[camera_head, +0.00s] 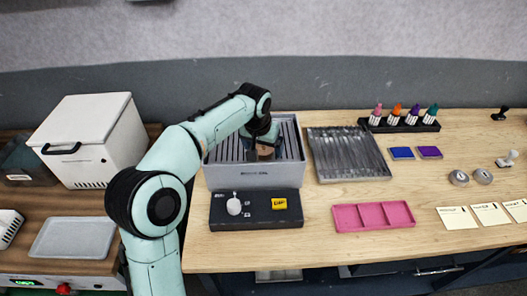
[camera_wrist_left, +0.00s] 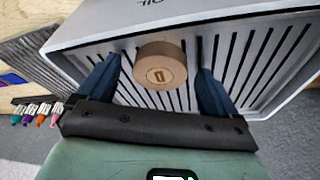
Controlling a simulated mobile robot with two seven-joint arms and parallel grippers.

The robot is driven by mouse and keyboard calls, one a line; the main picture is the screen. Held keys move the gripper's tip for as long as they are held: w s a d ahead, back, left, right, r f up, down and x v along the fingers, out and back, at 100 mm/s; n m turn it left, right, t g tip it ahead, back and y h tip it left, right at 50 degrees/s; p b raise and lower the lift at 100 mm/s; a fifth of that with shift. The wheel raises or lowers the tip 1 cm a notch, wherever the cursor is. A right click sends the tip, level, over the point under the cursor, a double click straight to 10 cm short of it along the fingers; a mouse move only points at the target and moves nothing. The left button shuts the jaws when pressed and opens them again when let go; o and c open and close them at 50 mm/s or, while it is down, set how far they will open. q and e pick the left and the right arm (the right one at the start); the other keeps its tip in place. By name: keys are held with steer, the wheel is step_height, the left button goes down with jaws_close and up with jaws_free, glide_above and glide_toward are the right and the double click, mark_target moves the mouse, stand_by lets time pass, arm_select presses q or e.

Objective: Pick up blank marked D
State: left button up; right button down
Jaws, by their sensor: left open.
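The blank marked D (camera_wrist_left: 160,72) is a short brown cylinder with a D on its round face. In the left wrist view it sits between the two blue fingers of my left gripper (camera_wrist_left: 158,85), with a visible gap on each side. The gripper is open around it. In the head view the blank (camera_head: 265,150) shows partly below my left gripper (camera_head: 262,142), inside the grey slotted bin (camera_head: 225,170). The bin also fills much of the left wrist view (camera_wrist_left: 85,25). My right gripper is in neither view.
A black tray (camera_head: 255,222) with a white item and a yellow tag stands before the bin. A ribbed metal tray (camera_head: 347,155) is right of it. A pink divided tray (camera_head: 373,216) lies further right. A white box (camera_head: 90,145) stands left. Bare table lies between the trays.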

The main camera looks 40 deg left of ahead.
arm_select(q)
steer(key=c, duration=1.2)
steer(key=shift+c, duration=0.2)
